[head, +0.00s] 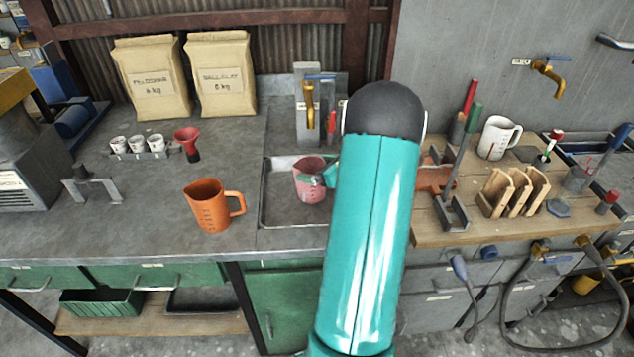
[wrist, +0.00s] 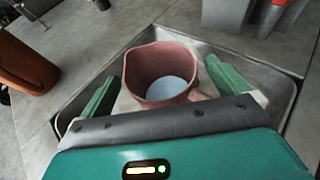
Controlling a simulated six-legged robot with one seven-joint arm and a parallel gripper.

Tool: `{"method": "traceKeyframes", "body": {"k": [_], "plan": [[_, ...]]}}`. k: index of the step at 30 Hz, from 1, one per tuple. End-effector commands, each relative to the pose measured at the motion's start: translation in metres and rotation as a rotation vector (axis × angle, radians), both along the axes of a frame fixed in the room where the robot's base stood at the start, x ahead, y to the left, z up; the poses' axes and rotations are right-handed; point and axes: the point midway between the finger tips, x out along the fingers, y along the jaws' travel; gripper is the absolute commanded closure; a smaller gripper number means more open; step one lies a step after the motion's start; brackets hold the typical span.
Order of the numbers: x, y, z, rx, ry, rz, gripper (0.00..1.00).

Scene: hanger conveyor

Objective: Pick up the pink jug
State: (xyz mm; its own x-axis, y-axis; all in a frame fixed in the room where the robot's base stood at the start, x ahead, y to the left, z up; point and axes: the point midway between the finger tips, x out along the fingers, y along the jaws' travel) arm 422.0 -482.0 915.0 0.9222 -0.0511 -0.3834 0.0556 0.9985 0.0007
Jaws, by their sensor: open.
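The pink jug (head: 309,181) stands upright in the shallow grey sink tray, partly hidden by my arm in the head view. In the wrist view the pink jug (wrist: 158,72) is seen from above, with a pale blue-grey round patch at its bottom. My gripper (wrist: 163,88) is open, with one green finger on each side of the jug. The right finger is close to the handle side; I cannot tell whether it touches. In the head view only a small teal part of my gripper (head: 330,175) shows beside the jug.
An orange jug (head: 211,206) stands left of the sink tray (head: 268,215). A brass tap (head: 309,112) rises behind the tray. A red funnel (head: 187,140) and small cups (head: 138,145) stand at the back left. A white jug (head: 497,138) and wooden rack (head: 513,192) are at right.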

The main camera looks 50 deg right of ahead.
Motion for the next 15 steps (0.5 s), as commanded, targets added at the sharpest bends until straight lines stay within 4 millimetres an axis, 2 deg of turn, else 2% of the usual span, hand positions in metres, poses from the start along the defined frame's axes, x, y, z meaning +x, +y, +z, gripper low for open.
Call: {"method": "traceKeyframes", "body": {"k": [1,4,11,15], "plan": [[0.009,0.000,-0.003,0.001,-0.001,0.003,0.00],[0.019,-0.001,-0.008,0.001,0.000,0.002,0.00],[0.021,-0.001,-0.008,-0.001,-0.001,0.000,0.00],[0.021,-0.001,-0.008,-0.001,0.000,0.000,0.26]]}}
